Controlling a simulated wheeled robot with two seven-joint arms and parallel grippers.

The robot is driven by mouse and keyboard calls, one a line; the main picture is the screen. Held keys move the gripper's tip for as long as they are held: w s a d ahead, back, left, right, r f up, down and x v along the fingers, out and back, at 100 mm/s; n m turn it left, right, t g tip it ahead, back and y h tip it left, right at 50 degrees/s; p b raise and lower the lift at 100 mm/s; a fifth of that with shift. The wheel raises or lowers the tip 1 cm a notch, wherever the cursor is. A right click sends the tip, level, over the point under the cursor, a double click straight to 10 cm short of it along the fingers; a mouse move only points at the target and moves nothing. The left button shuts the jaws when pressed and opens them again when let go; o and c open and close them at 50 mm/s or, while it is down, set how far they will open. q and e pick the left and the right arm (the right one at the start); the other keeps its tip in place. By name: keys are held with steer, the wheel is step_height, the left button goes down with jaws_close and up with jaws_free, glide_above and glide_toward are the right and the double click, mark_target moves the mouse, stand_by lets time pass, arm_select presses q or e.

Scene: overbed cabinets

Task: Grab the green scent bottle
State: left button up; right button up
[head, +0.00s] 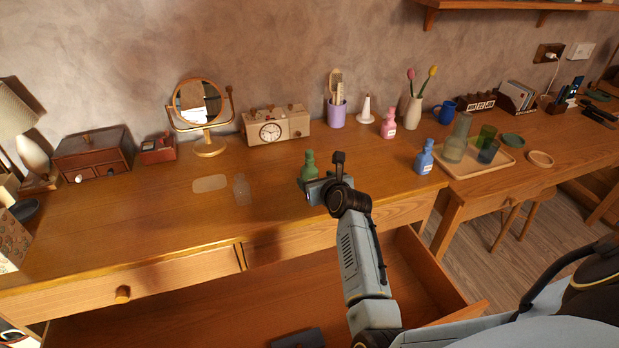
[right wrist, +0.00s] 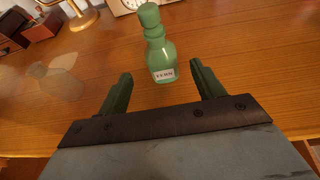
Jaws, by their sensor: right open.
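The green scent bottle (head: 309,164) stands upright on the wooden desk, just beyond my right gripper (head: 316,184) in the head view. In the right wrist view the green bottle (right wrist: 157,45) shows its stopper and a white label. The two fingers of my right gripper (right wrist: 160,88) are apart, with the bottle ahead of and roughly between their tips, not gripped. In the head view the gripper and wrist hide the bottle's lower part. My left gripper is not in view.
A clear bottle (head: 241,190) stands left of the green one. A blue bottle (head: 425,158) and a pink bottle (head: 389,124) stand to the right. A clock (head: 270,131) and mirror (head: 201,105) are behind. An open drawer (head: 200,305) juts out below the desk's front edge.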

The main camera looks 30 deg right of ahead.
mark_target(313, 175)
steer(key=b+x, duration=0.2)
steer(key=x, duration=0.2)
steer(key=shift+w+d+f, duration=0.1)
steer(key=shift+w+f, duration=0.05)
steer(key=shift+f, duration=0.1)
steer(key=shift+w+d+f, duration=0.1)
steer(key=shift+w, duration=0.35)
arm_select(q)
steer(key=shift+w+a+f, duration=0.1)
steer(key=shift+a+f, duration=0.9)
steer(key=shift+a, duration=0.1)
arm_select(e)
steer(key=c, duration=1.2)
